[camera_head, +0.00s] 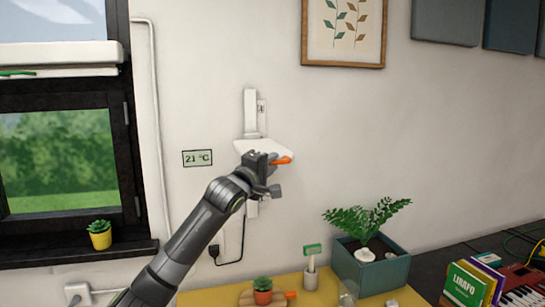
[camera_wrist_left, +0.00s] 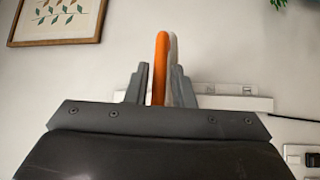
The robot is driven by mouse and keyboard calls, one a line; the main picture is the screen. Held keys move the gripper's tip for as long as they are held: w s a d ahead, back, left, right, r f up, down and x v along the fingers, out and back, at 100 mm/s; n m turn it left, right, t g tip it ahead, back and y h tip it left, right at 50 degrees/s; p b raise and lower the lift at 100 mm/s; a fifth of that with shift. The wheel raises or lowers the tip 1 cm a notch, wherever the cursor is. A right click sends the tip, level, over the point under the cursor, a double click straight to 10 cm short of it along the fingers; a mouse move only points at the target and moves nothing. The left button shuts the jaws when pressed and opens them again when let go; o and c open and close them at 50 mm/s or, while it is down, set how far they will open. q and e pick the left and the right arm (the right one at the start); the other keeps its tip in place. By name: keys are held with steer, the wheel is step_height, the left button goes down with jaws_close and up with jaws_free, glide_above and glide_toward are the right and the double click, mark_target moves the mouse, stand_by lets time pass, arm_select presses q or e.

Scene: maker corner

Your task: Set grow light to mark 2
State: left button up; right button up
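The grow light is a white lamp head (camera_head: 264,148) on a vertical white rail (camera_head: 250,112) on the wall. A small scale plate (camera_head: 262,109) stands beside the rail; its marks are too small to read. An orange handle (camera_head: 281,160) sticks out below the lamp head. My left gripper (camera_head: 273,175) is at this handle, just under the lamp. In the left wrist view the orange handle (camera_wrist_left: 160,68) stands between the two fingers (camera_wrist_left: 161,88); whether both press on it is unclear. The lamp head's white edge (camera_wrist_left: 235,104) shows behind. My right gripper is not in view.
A yellow table (camera_head: 215,298) below holds a fern in a teal planter (camera_head: 370,268), a small potted succulent (camera_head: 262,290) and a green-topped tool (camera_head: 311,265). A black plug and cable (camera_head: 215,255) hang below the lamp. A window (camera_head: 60,160) is at left.

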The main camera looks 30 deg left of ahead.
arm_select(q)
steer(key=shift+w, duration=0.5)
jaws_close()
step_height(320, 180, down, 12)
steer(key=b, duration=0.7)
steer(key=shift+b, duration=0.35)
